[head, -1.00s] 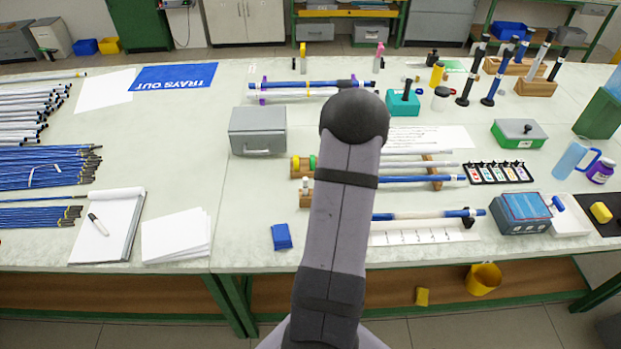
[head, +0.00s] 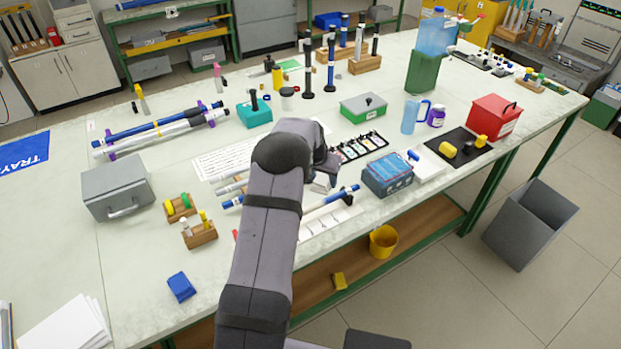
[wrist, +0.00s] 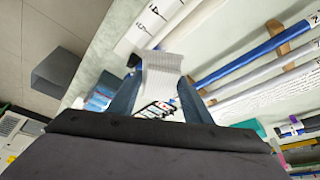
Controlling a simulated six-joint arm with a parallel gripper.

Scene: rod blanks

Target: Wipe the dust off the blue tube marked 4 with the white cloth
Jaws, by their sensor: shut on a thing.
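A blue tube with a whitish, dusty-looking middle (head: 347,191) lies near the front edge in the head view, partly hidden by my arm. In the wrist view, a 4 shows on a pale surface at the top; I cannot tell whether it is on this tube or the strip beside it. My gripper (wrist: 160,92) is shut on the white cloth (wrist: 160,68), which sticks out beyond the fingertips toward the pale surface. I cannot tell whether it touches the tube. In the head view my arm mostly hides my gripper (head: 325,172).
A blue tube marked 2 (wrist: 262,50) lies to the right in the wrist view. A blue box (head: 388,176) stands just right of the dusty tube. A grey case (head: 117,187) stands at left. A marked paper strip (head: 325,222) lies in front of the tube.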

